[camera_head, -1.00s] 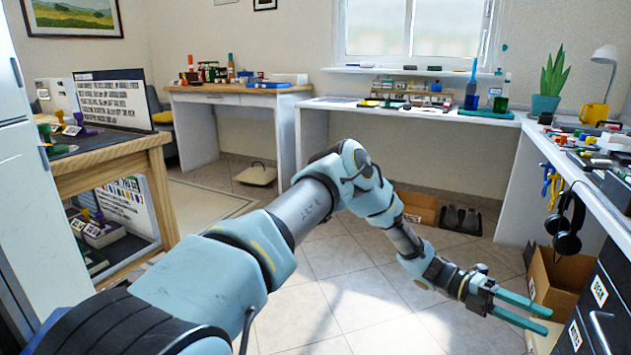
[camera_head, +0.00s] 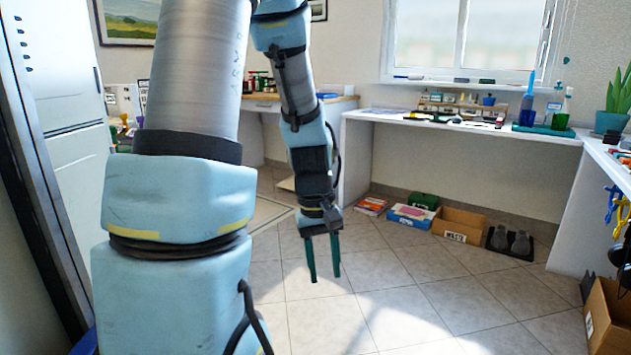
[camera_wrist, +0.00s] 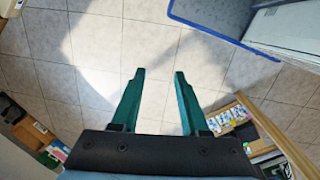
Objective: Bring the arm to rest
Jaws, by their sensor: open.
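My gripper (camera_head: 324,258) hangs from my raised, folded arm in the head view, with its teal fingers pointing down above the tiled floor. In the wrist view my gripper (camera_wrist: 158,100) shows two teal fingers spread apart with only floor tiles between them. It is open and holds nothing. My upper arm covers much of the left half of the head view.
A white desk (camera_head: 470,125) runs under the window, with a cardboard box (camera_head: 458,222) and other boxes on the floor below. Another cardboard box (camera_head: 608,318) stands at the lower right. A wooden-edged shelf (camera_wrist: 275,130) lies right of the fingers. The middle floor is clear.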

